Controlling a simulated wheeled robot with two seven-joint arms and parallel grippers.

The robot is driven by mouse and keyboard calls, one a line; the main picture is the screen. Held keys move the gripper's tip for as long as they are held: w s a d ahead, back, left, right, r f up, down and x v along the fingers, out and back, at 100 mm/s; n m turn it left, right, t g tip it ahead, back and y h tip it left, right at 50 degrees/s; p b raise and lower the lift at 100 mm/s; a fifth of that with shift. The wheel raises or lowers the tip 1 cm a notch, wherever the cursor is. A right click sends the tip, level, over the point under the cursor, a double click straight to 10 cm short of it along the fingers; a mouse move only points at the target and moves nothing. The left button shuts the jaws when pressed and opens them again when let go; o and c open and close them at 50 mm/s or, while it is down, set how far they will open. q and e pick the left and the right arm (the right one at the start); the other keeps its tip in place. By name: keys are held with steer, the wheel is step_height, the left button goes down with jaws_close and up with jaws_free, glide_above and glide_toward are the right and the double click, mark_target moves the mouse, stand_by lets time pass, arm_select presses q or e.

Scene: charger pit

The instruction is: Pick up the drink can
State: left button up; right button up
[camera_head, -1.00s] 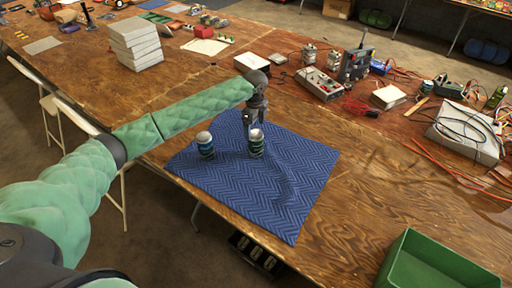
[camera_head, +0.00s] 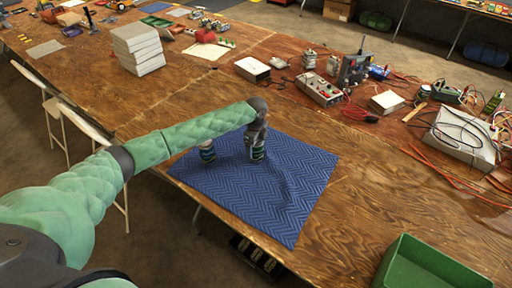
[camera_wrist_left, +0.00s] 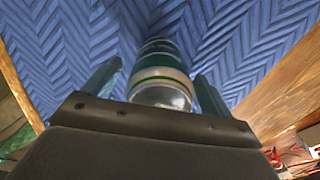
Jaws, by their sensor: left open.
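A drink can (camera_head: 257,154) with dark green and light bands stands on the blue mat (camera_head: 285,205). In the left wrist view the can (camera_wrist_left: 161,75) lies between my two fingers, with its silvery end nearest the camera. My left gripper (camera_head: 257,140) is over this can from above; in the left wrist view its fingers (camera_wrist_left: 155,85) are open, one on each side, with small gaps. A second, similar can (camera_head: 207,152) stands to the left on the mat, partly hidden by my left arm. My right gripper is not in view.
A green bin (camera_head: 440,262) is at the front right table edge. Stacked white boxes (camera_head: 138,47) stand at the back left. Electrical boxes and cables, including a pale case (camera_head: 462,138), fill the right side. The wooden table right of the mat is clear.

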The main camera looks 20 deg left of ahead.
arm_select(q)
steer(key=shift+f, duration=0.35)
steer(key=c, duration=1.3)
steer(key=shift+r, duration=0.1)
